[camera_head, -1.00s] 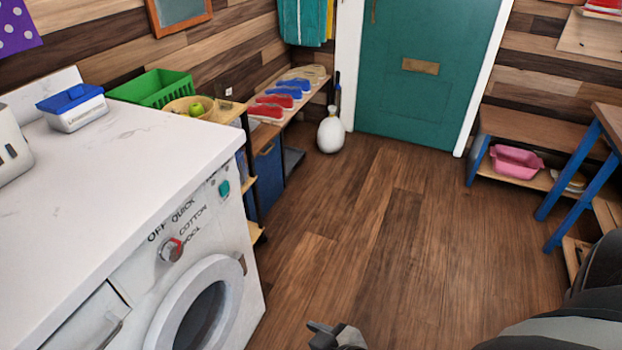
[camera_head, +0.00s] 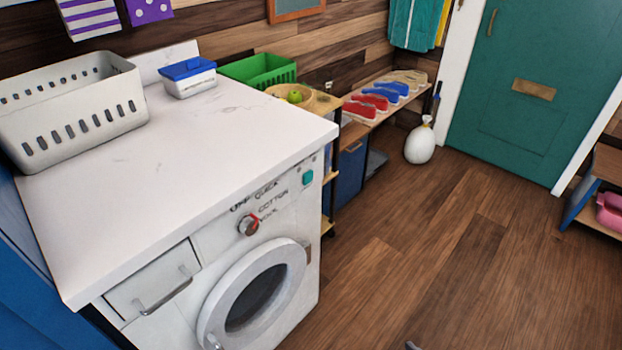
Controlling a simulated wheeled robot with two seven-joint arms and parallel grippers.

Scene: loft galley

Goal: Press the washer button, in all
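The white washing machine (camera_head: 215,245) stands at the left, with its round door (camera_head: 255,297) facing the front right. Nothing covers the button. A small grey tip (camera_head: 412,346), apparently of my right gripper, shows at the bottom edge, well below and right of the button and apart from the machine. Its fingers are cut off by the frame. My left gripper is not in view.
A white basket (camera_head: 72,115) and a blue-lidded box (camera_head: 188,78) stand on the machine's top. A shelf with a green crate (camera_head: 258,70) is behind it. The wooden floor (camera_head: 420,255) is clear.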

